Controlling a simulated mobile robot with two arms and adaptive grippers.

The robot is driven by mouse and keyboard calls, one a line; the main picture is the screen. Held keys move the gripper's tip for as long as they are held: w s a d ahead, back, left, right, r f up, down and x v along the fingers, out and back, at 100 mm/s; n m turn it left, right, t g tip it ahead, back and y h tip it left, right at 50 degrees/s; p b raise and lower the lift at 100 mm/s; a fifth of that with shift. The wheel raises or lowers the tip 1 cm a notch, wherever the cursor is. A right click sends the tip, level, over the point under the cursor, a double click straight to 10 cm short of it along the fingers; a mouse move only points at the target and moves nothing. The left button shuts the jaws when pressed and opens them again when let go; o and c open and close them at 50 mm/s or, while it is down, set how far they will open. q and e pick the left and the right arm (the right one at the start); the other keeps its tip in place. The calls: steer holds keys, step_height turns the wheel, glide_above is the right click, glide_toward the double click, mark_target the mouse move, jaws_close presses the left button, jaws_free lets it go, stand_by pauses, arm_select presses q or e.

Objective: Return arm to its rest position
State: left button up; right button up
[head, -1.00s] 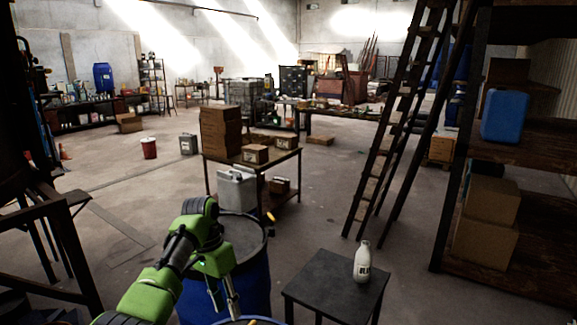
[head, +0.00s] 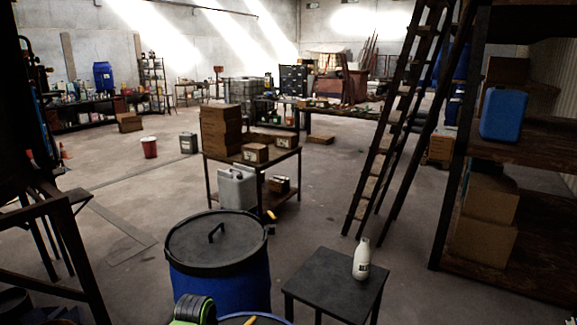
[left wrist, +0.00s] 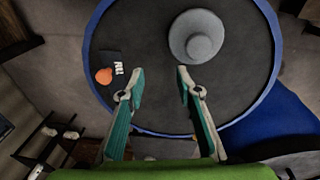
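My left gripper (left wrist: 161,75) is open in the left wrist view, with nothing between its fingers. It points at the dark round inside of a blue-rimmed vat (left wrist: 103,15). A grey round piece (left wrist: 196,37) and an orange round piece (left wrist: 104,76) beside a dark label show within that rim. In the head view only a green and black part of my left arm shows at the bottom edge, and its gripper is out of frame. My right gripper is in neither view.
A blue vat (head: 220,285) with a black handled lid (head: 215,242) stands ahead. Another blue rim (head: 262,319) shows at the bottom edge. A white bottle (head: 361,261) stands on a small black table (head: 320,274). A ladder (head: 385,150) leans at right; open floor lies left.

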arm_select(q)
steer(key=shift+n+t, duration=0.3)
steer(key=shift+n, duration=0.1)
steer(key=s+f, duration=0.1)
steer(key=s, duration=0.1)
steer(key=s+f, duration=0.1)
steer(key=s, duration=0.1)
steer(key=s+f, duration=0.1)
steer(key=s, duration=0.1)
steer(key=shift+s+a+f, duration=0.2)
steer(key=shift+a, duration=0.2)
steer(key=s+a+r+n+t+y, duration=0.1)
steer(key=s+a+r, duration=0.1)
steer(key=s, duration=0.9)
steer(key=s+a+r+n+t, duration=0.2)
steer(key=s+r, duration=0.1)
steer(key=s, duration=0.8)
step_height(320, 180, down, 30)
steer(key=s+g+b, duration=0.2)
steer(key=b, duration=0.3)
steer(key=s+a+f+b, duration=0.1)
steer(key=s+f+b, duration=0.1)
steer(key=s+f, duration=0.6)
steer(key=s+a+f+g+b, duration=0.1)
steer(key=s+a+f+b, duration=0.1)
steer(key=s+f, duration=0.6)
step_height(320, 180, down, 6)
steer(key=shift+s+m+b, duration=0.3)
steer(key=shift+s+b, duration=0.1)
steer(key=shift+b, duration=0.1)
